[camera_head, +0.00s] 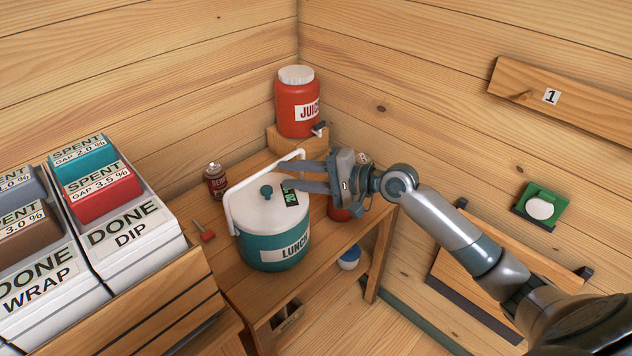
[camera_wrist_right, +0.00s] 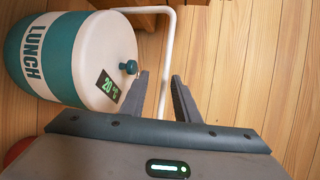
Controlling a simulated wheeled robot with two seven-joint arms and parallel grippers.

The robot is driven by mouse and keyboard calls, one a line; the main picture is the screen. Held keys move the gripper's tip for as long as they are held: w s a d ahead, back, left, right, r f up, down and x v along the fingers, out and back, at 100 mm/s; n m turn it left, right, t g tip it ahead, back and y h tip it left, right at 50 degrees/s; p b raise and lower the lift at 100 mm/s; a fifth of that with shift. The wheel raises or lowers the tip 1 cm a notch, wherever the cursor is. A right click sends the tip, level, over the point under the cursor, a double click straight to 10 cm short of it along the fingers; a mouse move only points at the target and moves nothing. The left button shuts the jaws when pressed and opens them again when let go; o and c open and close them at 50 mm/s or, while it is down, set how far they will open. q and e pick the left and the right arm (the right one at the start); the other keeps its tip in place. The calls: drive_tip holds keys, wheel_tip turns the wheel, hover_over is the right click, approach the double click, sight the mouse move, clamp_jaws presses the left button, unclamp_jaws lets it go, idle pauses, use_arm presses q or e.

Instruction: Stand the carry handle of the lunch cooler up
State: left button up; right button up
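The lunch cooler (camera_head: 272,248) is a teal drum with a white lid, a teal knob and a "LUNCH" label, standing on the wooden bench. It also shows at upper left in the right wrist view (camera_wrist_right: 45,50). Its white carry handle (camera_head: 254,176) leans toward the back; its crossbar runs behind the lid. My right gripper (camera_head: 303,176) is open at the crossbar's right end. In the wrist view the handle (camera_wrist_right: 168,60) passes between the two spread fingers (camera_wrist_right: 160,90), with a visible gap. The handle's far-side pivot is hidden. My left gripper is not in view.
A red juice jug (camera_head: 297,108) stands on a raised block behind. White bins (camera_head: 130,240) fill the left. A red object (camera_head: 338,212) sits below my right gripper.

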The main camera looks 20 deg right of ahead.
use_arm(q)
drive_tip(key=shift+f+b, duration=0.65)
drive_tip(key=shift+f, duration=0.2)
use_arm(e)
drive_tip(key=shift+v, duration=2.8)
drive_tip(key=c, duration=0.5)
drive_tip(key=shift+a, duration=0.15)
clamp_jaws()
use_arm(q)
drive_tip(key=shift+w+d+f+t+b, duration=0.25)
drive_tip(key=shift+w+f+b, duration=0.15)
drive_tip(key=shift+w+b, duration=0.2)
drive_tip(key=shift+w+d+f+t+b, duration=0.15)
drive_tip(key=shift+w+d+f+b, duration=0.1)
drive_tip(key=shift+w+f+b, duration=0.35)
use_arm(e)
drive_tip(key=s+a+f+m+t+h, duration=0.1)
drive_tip(key=s+f+m+t, duration=0.2)
drive_tip(key=m, duration=0.7)
drive_tip(key=s+a+f+m+t+h, duration=0.1)
drive_tip(key=s+f+m+t+h, duration=0.1)
drive_tip(key=m, duration=0.9)
drive_tip(key=shift+s+f+m+t, duration=0.3)
drive_tip(key=shift+s+f+t, duration=0.75)
drive_tip(key=shift+t, duration=0.85)
